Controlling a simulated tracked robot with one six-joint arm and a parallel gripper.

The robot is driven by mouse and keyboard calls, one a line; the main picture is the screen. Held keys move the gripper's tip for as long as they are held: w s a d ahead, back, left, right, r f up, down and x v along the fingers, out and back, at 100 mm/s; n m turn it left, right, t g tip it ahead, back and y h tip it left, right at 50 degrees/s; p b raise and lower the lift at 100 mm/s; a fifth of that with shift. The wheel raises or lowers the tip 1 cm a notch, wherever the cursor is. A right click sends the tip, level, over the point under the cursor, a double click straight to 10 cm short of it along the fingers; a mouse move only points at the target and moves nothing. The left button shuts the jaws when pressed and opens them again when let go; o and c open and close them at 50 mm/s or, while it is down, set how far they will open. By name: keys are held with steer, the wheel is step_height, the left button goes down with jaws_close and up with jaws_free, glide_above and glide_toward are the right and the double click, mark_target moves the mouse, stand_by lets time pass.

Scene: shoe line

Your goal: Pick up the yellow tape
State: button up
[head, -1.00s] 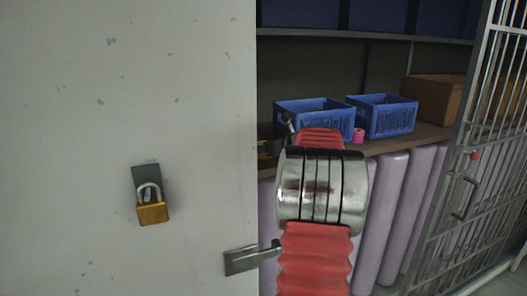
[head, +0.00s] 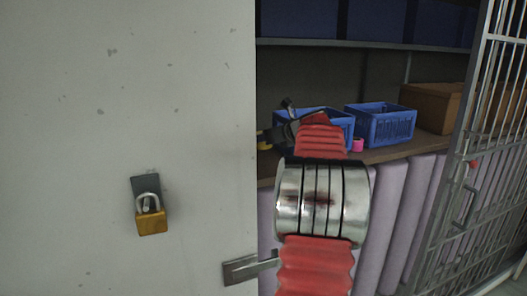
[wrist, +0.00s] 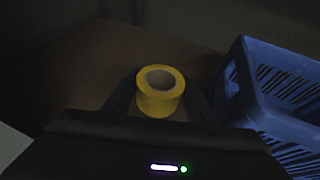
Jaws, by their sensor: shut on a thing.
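The yellow tape (wrist: 153,103) is an upright-looking roll with a dark hole in its core, in the middle of the wrist view. My gripper (wrist: 160,90) is shut on it, with one dark finger at each side. In the head view a bit of yellow (head: 264,142) shows by the door's edge, at the dark end of my arm. My red, ribbed arm with its metal bands hides part of the shelf there. Whether the tape is clear of the shelf is hard to tell in the dark wrist view.
Two blue crates (head: 385,125) stand on the brown shelf (head: 420,143), with a pink roll (head: 358,145) between them. A cardboard box (head: 435,103) is at the right. A grey door (head: 100,80) with a padlock (head: 151,220) fills the left. A barred gate (head: 480,150) stands at the right.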

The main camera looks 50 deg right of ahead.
steer(key=shift+r, duration=1.55)
